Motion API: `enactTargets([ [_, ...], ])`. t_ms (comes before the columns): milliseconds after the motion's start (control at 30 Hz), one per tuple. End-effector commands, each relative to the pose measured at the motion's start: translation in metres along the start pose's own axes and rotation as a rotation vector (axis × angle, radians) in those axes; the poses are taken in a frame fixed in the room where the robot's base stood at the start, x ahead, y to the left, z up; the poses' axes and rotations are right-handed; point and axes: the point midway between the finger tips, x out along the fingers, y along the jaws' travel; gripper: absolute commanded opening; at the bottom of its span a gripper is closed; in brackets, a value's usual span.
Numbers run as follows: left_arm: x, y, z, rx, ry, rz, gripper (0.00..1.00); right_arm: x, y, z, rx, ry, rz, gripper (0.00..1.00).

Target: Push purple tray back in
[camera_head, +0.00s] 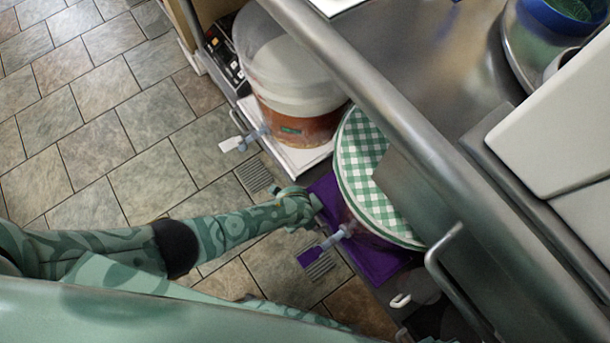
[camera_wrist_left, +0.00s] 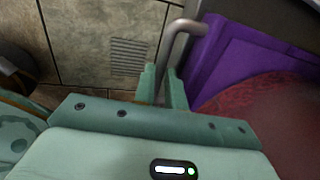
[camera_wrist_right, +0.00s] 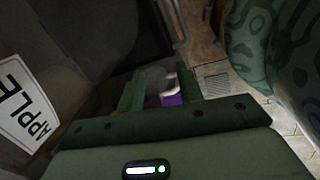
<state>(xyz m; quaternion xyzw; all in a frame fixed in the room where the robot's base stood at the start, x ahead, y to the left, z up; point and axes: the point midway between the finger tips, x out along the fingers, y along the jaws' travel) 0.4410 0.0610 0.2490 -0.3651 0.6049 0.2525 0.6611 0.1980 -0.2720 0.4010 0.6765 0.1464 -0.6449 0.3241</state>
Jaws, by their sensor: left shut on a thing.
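The purple tray (camera_head: 375,265) sticks out from under the counter and carries a bucket with a green-and-white checkered lid (camera_head: 368,165). My left gripper (camera_head: 312,203) is at the tray's outer edge. In the left wrist view my left gripper (camera_wrist_left: 163,85) is shut on a bent metal handle (camera_wrist_left: 181,34), with the purple tray (camera_wrist_left: 235,62) to its right. The bucket's tap has a purple lever (camera_head: 312,255). In the right wrist view my right gripper (camera_wrist_right: 160,92) is open, with a purple-and-white piece (camera_wrist_right: 171,99) showing between its fingers. The head view does not show it.
A bucket with orange-brown contents (camera_head: 292,105) stands on a white tray (camera_head: 300,157) farther along. A metal rail (camera_head: 385,115) runs along the counter edge above. Another metal handle (camera_head: 455,265) is at lower right. The tiled floor (camera_head: 100,110) is open at left.

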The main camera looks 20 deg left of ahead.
Motion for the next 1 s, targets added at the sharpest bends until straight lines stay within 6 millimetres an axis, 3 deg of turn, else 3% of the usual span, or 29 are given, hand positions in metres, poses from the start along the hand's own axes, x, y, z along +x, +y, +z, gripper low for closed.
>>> enactTargets([
  [33, -0.001, -0.008, 0.0, -0.002, 0.001, -0.017, 0.15, 0.001, 0.0, 0.0, 0.0, -0.001, -0.001, 0.36],
  [100, -0.001, -0.007, 0.001, -0.002, 0.001, -0.017, 0.34, 0.001, 0.0, 0.0, 0.0, -0.001, -0.001, 0.36],
  [667, -0.003, -0.004, 0.001, -0.001, 0.0, -0.009, 0.34, 0.001, -0.002, 0.003, -0.003, -0.007, -0.005, 0.36],
  [867, -0.025, -0.006, 0.002, -0.001, -0.004, -0.014, 0.34, 0.016, -0.016, 0.026, -0.01, -0.056, -0.033, 0.36],
  [1000, -0.041, -0.006, 0.002, -0.001, -0.003, -0.013, 0.34, 0.037, -0.04, 0.051, 0.001, -0.09, -0.079, 0.36],
])
